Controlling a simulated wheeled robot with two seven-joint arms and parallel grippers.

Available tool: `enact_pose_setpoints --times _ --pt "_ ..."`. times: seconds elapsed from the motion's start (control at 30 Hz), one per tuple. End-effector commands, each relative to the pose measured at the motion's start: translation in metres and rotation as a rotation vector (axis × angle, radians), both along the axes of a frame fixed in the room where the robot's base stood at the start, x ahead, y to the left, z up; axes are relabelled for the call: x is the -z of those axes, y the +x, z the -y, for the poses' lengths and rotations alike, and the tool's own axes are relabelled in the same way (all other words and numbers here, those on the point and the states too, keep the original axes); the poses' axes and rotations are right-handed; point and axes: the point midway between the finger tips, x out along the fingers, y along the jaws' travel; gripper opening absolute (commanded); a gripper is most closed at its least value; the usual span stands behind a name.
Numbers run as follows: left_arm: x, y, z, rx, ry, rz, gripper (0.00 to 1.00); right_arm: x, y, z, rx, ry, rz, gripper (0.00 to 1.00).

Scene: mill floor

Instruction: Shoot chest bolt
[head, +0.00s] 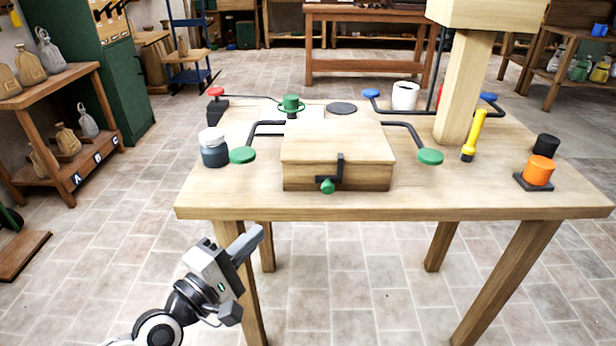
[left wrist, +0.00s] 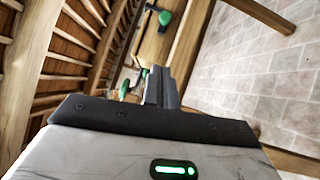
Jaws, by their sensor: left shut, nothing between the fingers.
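The chest (head: 337,142) is a closed light-wood box on the table, with its lid down. On its front is a black bolt (head: 340,168) with a green knob (head: 327,187) at the lower left of the black part. My left gripper (head: 256,236) is shut and empty, in front of and below the table's front edge, to the left of the chest and apart from it. In the left wrist view its fingers (left wrist: 161,88) are together. Green and black parts show beyond them, but I cannot tell which they are. My right gripper is in neither view.
The wooden table (head: 420,203) has a front edge between my left gripper and the chest. Green-ended black arms flank the chest.

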Motion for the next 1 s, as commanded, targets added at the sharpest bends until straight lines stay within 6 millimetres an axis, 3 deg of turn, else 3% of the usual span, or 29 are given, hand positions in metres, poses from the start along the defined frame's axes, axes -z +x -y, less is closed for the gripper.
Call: enact_pose_setpoints --times 0.37,0.53,0.87,1.0 --pt "-0.001 0.004 0.003 0.0 -0.001 0.003 0.0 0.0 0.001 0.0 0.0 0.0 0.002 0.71" --pt "-0.005 0.023 0.017 0.0 -0.001 0.005 0.0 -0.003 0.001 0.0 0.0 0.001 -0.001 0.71" --pt "-0.012 0.081 0.057 0.001 0.0 0.007 0.0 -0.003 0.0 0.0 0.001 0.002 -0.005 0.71" --pt "-0.017 0.086 0.078 0.002 -0.001 0.002 0.0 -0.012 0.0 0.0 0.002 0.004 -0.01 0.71"
